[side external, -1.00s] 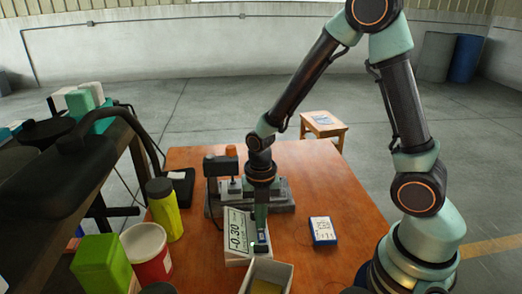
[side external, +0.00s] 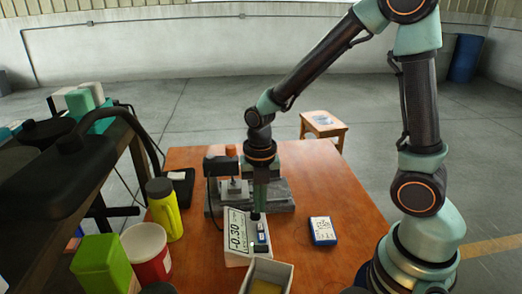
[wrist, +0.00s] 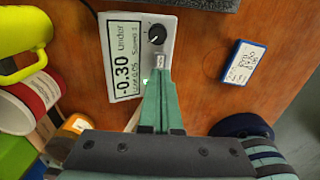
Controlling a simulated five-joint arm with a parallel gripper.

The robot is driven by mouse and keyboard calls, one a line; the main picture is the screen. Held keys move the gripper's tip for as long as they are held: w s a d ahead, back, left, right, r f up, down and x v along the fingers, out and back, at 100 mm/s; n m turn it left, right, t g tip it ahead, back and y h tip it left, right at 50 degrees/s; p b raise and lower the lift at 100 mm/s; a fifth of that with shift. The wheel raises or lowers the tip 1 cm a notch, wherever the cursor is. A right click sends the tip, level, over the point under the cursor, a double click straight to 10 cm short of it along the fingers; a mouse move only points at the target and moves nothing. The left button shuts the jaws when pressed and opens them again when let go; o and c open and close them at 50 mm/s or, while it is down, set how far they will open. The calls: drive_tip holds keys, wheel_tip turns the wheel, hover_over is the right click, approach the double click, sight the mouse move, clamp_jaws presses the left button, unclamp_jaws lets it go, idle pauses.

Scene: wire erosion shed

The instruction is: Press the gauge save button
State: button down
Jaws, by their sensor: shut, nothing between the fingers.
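The gauge readout box (side external: 237,238) stands on the orange table, with its screen showing -0.30. In the wrist view the screen (wrist: 122,62) also reads "under", and a smaller line seems to say "Saved" with a digit too small to be sure of. A black knob (wrist: 157,34) and a small white-labelled key (wrist: 160,61) are on the box's panel. My gripper (side external: 258,211) is shut and empty, pointing down, with its tips above the panel. In the wrist view my fingertips (wrist: 158,74) appear right beside the labelled key; contact cannot be told, and they hide the panel below it.
A measuring stand on a grey base (side external: 280,195) is behind the box. A blue-edged card block (side external: 322,231) lies to the right, and an open bin (side external: 284,275) is in front. A yellow bottle (side external: 163,210) and red-white tub (side external: 147,252) stand left.

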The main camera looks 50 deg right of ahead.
wheel_tip(320, 180, up, 8)
drive_tip(key=shift+r, duration=0.15)
idle(0.7)
wheel_tip(320, 180, up, 5)
drive_tip(key=m+t, duration=0.3)
drive_tip(key=m, duration=1.1)
hover_over(260, 226)
drive_tip(key=s+d, duration=0.1)
drive_tip(key=s, duration=0.1)
drive_tip(key=s+r+m+t, duration=0.1)
drive_tip(key=m, duration=0.3)
drive_tip(key=r+m, duration=0.1)
drive_tip(key=m, duration=0.3)
drive_tip(key=s+d+m+t, duration=0.1)
drive_tip(key=m, duration=0.4)
drive_tip(key=shift+s+d+r+t, duration=0.1)
drive_tip(key=shift+s+r+t, duration=0.2)
drive_tip(key=shift+r, duration=0.1)
